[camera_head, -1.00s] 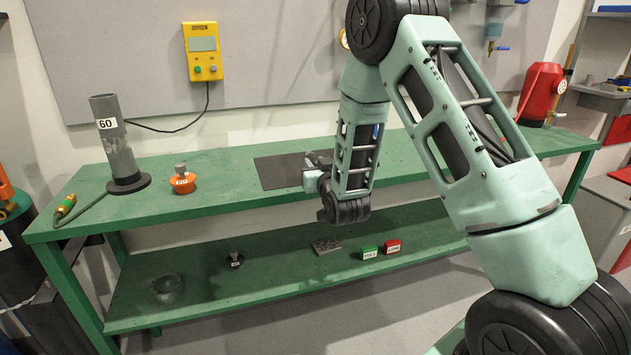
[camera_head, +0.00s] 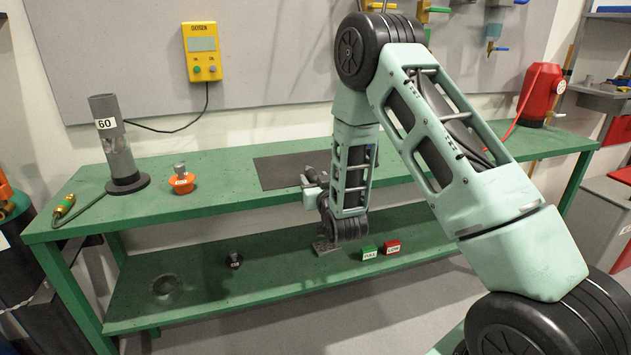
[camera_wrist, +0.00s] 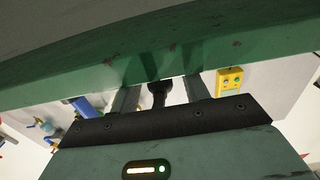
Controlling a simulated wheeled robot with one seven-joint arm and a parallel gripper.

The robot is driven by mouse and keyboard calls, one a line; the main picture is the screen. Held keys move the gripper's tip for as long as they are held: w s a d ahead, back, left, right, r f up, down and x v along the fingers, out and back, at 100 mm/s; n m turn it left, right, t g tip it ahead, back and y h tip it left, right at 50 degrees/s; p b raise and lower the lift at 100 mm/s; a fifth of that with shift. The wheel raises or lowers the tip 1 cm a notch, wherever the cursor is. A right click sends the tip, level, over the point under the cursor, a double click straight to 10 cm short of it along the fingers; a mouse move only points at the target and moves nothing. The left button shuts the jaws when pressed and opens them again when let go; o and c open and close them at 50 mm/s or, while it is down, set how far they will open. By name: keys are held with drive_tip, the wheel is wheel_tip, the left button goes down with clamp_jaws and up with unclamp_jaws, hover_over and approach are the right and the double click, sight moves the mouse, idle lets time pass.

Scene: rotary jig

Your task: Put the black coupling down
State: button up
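An orange coupling (camera_head: 184,182) of similar shape stands on the upper bench.
A grey post marked 60 (camera_head: 115,145) stands at the upper bench's left, with a dark mat (camera_head: 278,170) mid-bench.

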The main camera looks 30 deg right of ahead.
drive_tip(key=shift+r, duration=0.1)
drive_tip(key=shift+r, duration=0.1)
drive_tip(key=p+v, duration=0.2)
drive_tip(key=v, duration=1)
drive_tip(key=shift+p, duration=0.3)
